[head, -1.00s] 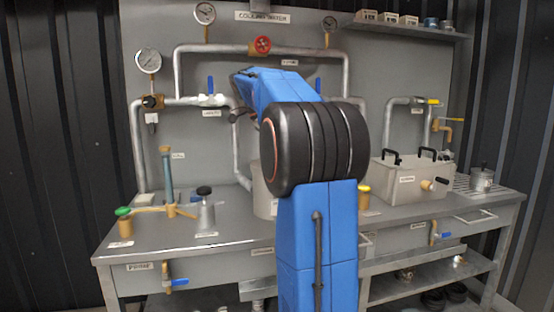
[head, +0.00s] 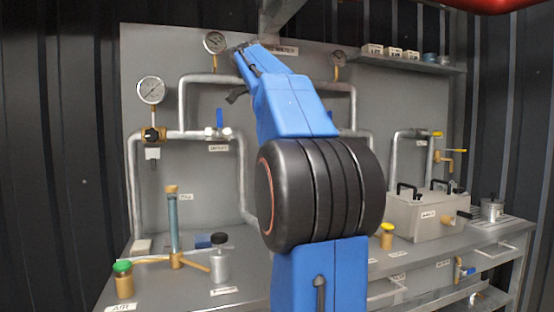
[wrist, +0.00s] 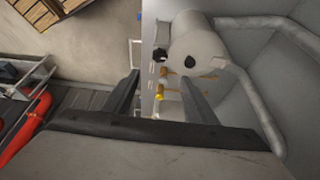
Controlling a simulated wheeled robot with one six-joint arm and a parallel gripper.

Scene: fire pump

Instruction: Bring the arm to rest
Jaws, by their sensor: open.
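My blue arm with a thick black joint stands upright in the middle of the head view, in front of the grey pump panel (head: 290,80). Its upper link leans up and left, high before the panel. My gripper (wrist: 159,77) shows in the wrist view with its two dark fingers spread apart and nothing between them. A pale cylindrical vessel (wrist: 195,42) lies beyond the fingertips in that view, apparently apart from them. In the head view the arm's end is small and partly hidden, so its fingers are unclear there.
The bench carries a green-capped brass jar (head: 124,280), a blue tube on a brass stand (head: 173,225), a black-capped bottle (head: 220,262) and a grey box (head: 415,215). Pipes and a gauge (head: 151,90) line the panel. A shelf (head: 410,62) hangs upper right.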

